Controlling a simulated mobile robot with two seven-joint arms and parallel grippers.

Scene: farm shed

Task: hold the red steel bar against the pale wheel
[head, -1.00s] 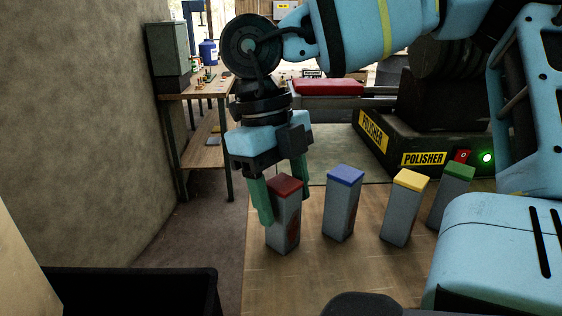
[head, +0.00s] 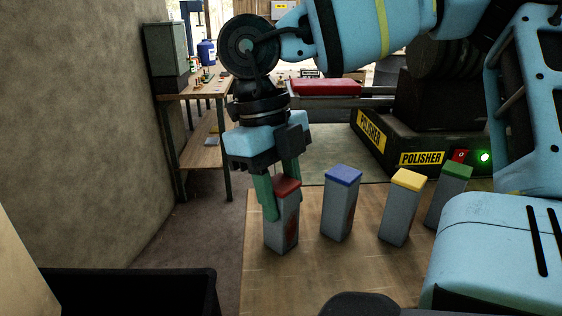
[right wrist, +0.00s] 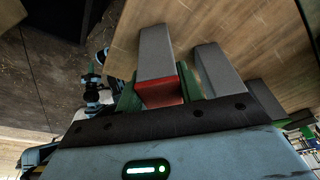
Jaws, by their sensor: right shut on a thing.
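The red steel bar (head: 282,230) is a grey upright block with a red top, standing at the left end of a row on the wooden table. My right gripper (head: 284,198) points down over it, its green fingers shut on the bar's upper part from both sides. In the right wrist view the bar (right wrist: 155,52) lies between the fingers (right wrist: 160,84), its red end close to the palm. The bar's foot appears to be on the tabletop. I cannot make out the pale wheel; my right arm covers part of the polisher (head: 421,158). My left gripper is not in view.
Bars with blue (head: 342,205), yellow (head: 400,215) and green (head: 450,197) tops stand to the right of the red one. The polisher behind them shows a lit green light (head: 484,157). A black bin (head: 130,275) is at lower left, near a wall.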

